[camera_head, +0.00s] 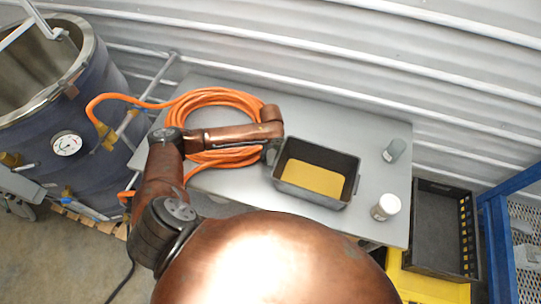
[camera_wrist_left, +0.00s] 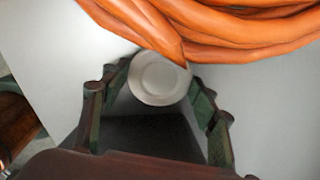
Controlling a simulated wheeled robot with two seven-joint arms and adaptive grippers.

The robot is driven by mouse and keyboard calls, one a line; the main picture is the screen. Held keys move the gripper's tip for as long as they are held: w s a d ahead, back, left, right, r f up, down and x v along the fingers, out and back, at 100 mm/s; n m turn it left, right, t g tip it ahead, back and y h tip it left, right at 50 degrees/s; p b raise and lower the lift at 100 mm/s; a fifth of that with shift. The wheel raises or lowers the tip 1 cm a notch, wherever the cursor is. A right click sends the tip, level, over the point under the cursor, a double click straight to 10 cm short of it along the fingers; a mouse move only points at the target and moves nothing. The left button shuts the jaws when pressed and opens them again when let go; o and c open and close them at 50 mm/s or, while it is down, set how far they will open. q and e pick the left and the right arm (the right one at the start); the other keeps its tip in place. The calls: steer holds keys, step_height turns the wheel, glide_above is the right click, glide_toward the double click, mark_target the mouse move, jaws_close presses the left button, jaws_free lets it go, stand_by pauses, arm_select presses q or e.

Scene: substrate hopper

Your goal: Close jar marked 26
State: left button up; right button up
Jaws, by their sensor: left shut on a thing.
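My left gripper (camera_wrist_left: 160,85) is shut on a round white lid (camera_wrist_left: 158,78), with one finger on each side of its rim. In the head view my left gripper (camera_head: 270,152) is mostly hidden by its own arm, beside the left wall of the dark tray. A small jar with a pale top (camera_head: 386,206) stands near the table's right edge. A grey-green jar (camera_head: 394,150) stands or lies behind it. No number is readable on either jar, so I cannot tell which is 26. My right gripper is out of view.
The dark tray (camera_head: 317,200) with yellowish material inside stands on the grey table (camera_head: 337,130). A coiled orange hose (camera_head: 215,99) lies left of it, close to my left gripper. A black crate (camera_head: 440,240) stands beyond the right edge. The table between tray and jars is clear.

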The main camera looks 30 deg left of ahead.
arm_select(q)
steer(key=shift+s+a+r+b, duration=0.1)
steer(key=shift+s+r+b, duration=0.15)
steer(key=shift+r, duration=0.4)
steer(key=shift+s+a+r+b, duration=0.15)
steer(key=shift+s+r, duration=0.15)
steer(key=shift+r, duration=0.3)
steer(key=s+a, duration=0.1)
steer(key=s, duration=0.4)
steer(key=s+a+b, duration=0.1)
steer(key=s+a, duration=0.1)
steer(key=s, duration=0.3)
steer(key=s+a+b, duration=0.1)
steer(key=s, duration=0.5)
steer(key=shift+s+a+r, duration=0.1)
steer(key=shift+a+r, duration=0.05)
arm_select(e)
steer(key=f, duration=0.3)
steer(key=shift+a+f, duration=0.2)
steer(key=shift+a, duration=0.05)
